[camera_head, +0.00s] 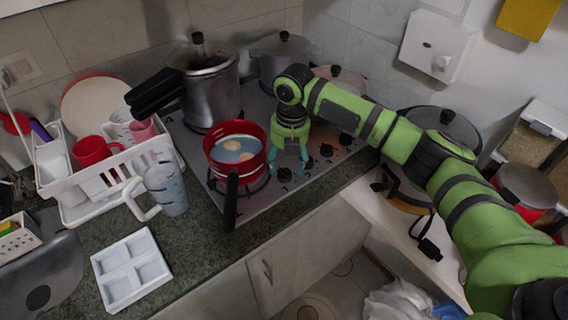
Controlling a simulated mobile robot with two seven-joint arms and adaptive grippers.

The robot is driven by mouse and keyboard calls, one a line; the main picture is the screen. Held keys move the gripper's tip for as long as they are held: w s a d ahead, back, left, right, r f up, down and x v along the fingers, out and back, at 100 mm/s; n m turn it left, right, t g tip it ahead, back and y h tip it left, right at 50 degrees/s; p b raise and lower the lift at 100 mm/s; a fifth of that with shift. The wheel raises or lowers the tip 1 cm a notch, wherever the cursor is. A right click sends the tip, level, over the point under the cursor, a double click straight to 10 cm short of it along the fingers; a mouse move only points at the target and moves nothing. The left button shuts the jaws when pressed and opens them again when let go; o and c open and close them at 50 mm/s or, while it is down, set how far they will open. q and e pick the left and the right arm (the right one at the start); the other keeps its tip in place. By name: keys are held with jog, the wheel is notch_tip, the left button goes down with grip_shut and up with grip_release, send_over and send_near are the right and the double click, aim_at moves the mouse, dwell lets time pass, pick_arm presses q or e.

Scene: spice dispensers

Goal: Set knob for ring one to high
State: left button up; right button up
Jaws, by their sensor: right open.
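The stove (258,198) has a row of dark knobs along its right front edge. The nearest knob (284,174) lies just below my right gripper (287,166), and the others run up and to the right, such as one knob (326,150) in the middle of the row. My right gripper is open, pointing down, with its teal fingers around or just above the nearest knob; I cannot tell if they touch it. The knob markings are too small to read, so I cannot tell which one is ring one. My left gripper is not in view.
A red pan (234,142) with its black handle toward the front stands left of the gripper. A pressure cooker (212,90) and a steel pot (284,58) stand behind. A dish rack (80,180), clear pitcher (166,188) and white tray (130,270) occupy the left counter.

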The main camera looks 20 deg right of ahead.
aim_at(285, 170)
jog(key=f, duration=0.4)
jog(key=shift+w+a+p, duration=0.1)
jog(key=shift+w+p, duration=0.15)
jog(key=shift+p, duration=0.1)
jog(key=shift+s, duration=0.1)
jog(key=c, duration=1.2)
